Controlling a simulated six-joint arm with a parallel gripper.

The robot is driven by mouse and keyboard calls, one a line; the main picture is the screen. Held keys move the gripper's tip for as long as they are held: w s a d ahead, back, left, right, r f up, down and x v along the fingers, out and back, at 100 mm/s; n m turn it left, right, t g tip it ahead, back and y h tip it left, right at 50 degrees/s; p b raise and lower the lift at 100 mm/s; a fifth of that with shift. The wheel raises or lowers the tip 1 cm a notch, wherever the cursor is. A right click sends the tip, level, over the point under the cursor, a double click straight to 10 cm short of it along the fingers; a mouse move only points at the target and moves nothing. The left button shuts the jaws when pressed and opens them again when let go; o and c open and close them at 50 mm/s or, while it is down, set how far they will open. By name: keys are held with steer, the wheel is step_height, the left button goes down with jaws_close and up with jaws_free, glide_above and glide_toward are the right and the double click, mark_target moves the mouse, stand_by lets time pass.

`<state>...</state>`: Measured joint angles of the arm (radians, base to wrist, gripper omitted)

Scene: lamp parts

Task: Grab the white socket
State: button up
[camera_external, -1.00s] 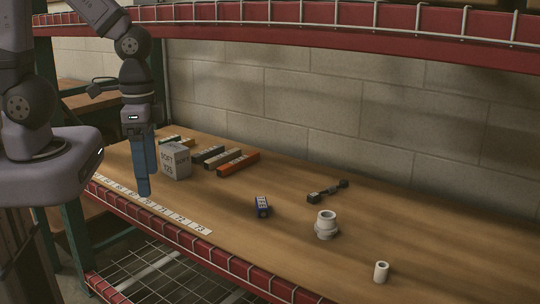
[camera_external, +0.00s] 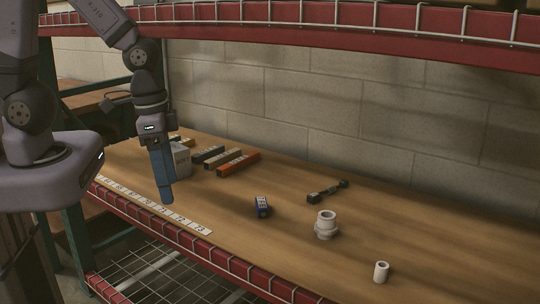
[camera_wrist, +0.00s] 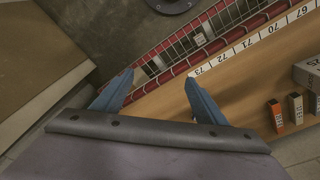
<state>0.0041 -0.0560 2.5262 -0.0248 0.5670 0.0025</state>
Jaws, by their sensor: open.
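Two white parts are on the wooden shelf at the right of the external view. One is a wider stepped socket-like piece (camera_external: 326,226) with an open top, standing upright. The other is a small white hollow cylinder (camera_external: 381,272) nearer the front edge. I cannot tell for sure which is the socket. My gripper (camera_external: 168,198) is to the left of both, above the shelf near its front edge, pointing down. In the wrist view my gripper (camera_wrist: 159,78) has its blue fingers apart and nothing between them. Neither white part shows in the wrist view.
A grey box (camera_external: 181,160) and an orange bar (camera_external: 238,162) are behind my gripper. A number strip (camera_external: 180,221) runs along the red front rail.

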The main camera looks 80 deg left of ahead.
steer(key=w+f+n+t+b, duration=0.1)
steer(key=w+f+t+b, duration=0.3)
steer(key=w, duration=0.5)
steer(key=w+f+t+b, duration=0.2)
steer(key=w+f, duration=0.5)
steer(key=w, duration=0.3)
steer(key=n+t+y+b, duration=0.1)
steer(key=t+y+b, duration=0.1)
steer(key=t+b, duration=0.3)
glide_toward(319, 225)
steer(key=w+f, duration=0.3)
steer(key=shift+w+a+t+y, duration=0.25)
steer(key=shift+w+t+y, duration=0.15)
steer(key=shift+w+t, duration=0.15)
steer(key=shift+p+x, duration=0.45)
steer(key=shift+x, duration=3.15)
steer(key=c, duration=1.1)
